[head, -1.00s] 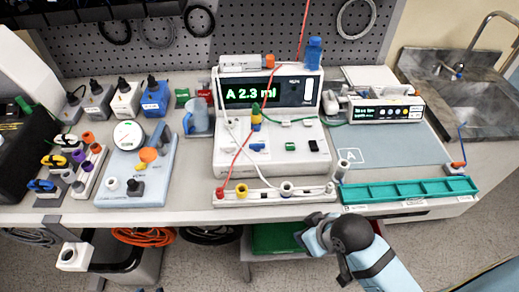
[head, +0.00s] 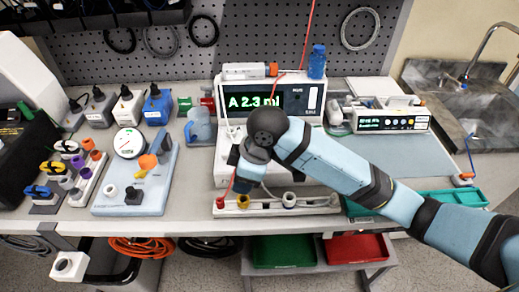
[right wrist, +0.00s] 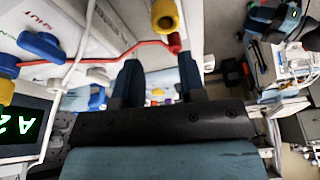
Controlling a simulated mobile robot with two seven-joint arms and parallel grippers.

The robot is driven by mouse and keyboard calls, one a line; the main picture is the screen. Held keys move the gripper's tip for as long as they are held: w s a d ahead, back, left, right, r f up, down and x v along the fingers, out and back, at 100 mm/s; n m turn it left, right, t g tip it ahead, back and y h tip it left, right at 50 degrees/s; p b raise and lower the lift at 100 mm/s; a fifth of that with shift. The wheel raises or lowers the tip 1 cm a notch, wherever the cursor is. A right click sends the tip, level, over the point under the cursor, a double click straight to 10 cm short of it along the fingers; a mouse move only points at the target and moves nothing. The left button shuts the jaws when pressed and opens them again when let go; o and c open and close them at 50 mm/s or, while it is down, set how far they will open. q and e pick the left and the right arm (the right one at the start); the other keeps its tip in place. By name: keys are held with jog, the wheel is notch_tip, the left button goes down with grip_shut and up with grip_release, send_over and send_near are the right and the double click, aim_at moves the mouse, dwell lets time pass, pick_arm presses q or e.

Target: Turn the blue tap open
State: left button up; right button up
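Two blue pieces show in the right wrist view: a blue lever-like tap (right wrist: 41,46) on the white pump front, and a blue knob (right wrist: 8,64) by a yellow part at the left edge. I cannot tell for sure which is the blue tap. In the head view my right arm hides both. My right gripper (right wrist: 160,75) is open, its dark fingers apart with nothing clearly held between them. In the head view the right gripper (head: 242,186) points down in front of the pump (head: 226,165), over the front rail. The left gripper is not in view.
A white rail (head: 275,206) with coloured ports runs along the table's front; its yellow port (right wrist: 165,16) is near my fingers. A red line (right wrist: 95,60) and a white line pass close by. A blue jug (head: 199,128) stands left of the pump; a teal tray (head: 455,197) lies right.

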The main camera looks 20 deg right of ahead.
jog(key=w+d+r+n+g+h, duration=0.1)
jog(key=w+d+r+h, duration=0.15)
jog(key=w+r, duration=0.3)
jog(key=w+d+r+n+h, duration=0.1)
jog(key=w+d+r, duration=0.3)
jog(key=r, duration=0.2)
jog(key=f, duration=1.3)
jog(key=shift+s+d+f+b, duration=0.1)
jog(key=shift+s+f+b, duration=0.15)
jog(key=shift+f+b, duration=0.15)
grip_shut()
